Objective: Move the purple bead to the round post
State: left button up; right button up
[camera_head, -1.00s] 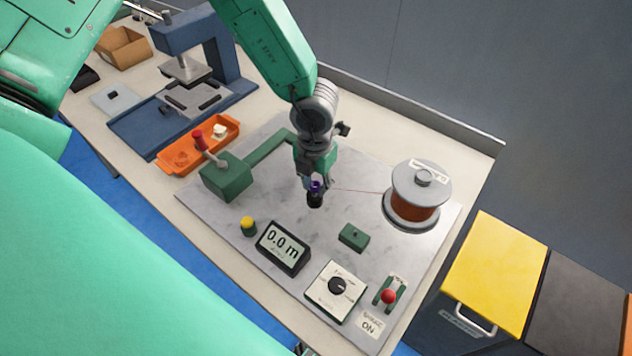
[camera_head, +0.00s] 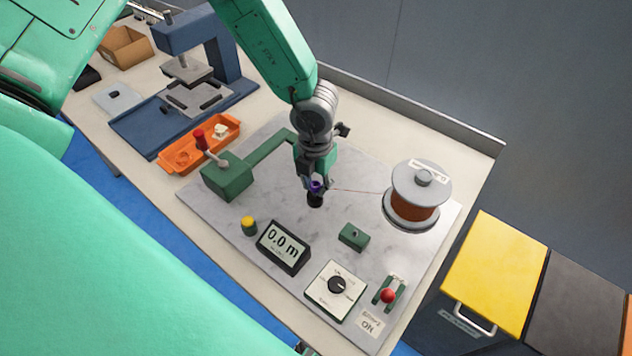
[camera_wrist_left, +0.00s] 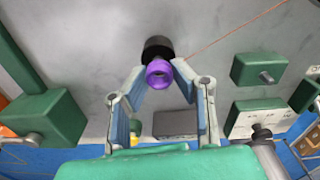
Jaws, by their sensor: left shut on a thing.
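The purple bead (camera_head: 315,187) is small and ring-shaped, between the fingertips of my left gripper (camera_head: 317,184). In the left wrist view the bead (camera_wrist_left: 160,73) shows between the two fingertips, which are shut on it. A short black round piece (camera_head: 315,201) stands on the grey plate directly at the bead, and it also shows in the left wrist view (camera_wrist_left: 158,47). I cannot tell whether bead and black piece touch. A thin copper wire runs from the bead area to the wire spool (camera_head: 416,197). My right gripper is not in view.
A green block with a red-knobbed lever (camera_head: 226,180) stands left of the gripper. In front are a yellow button (camera_head: 248,224), a display (camera_head: 283,246), a small green block (camera_head: 353,237), a dial box (camera_head: 335,290) and a red-knobbed switch (camera_head: 388,294). Bare plate lies between them.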

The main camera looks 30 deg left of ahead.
pick_arm(q)
jog(key=shift+f+b, duration=0.6)
jog(key=shift+f, duration=0.4)
jog(key=o, duration=1)
jog(key=shift+c, duration=0.2)
jog(key=shift+r, duration=0.1)
jog(key=shift+r, duration=0.4)
notch_tip(320, 180, up, 11)
jog(key=shift+f, duration=0.1)
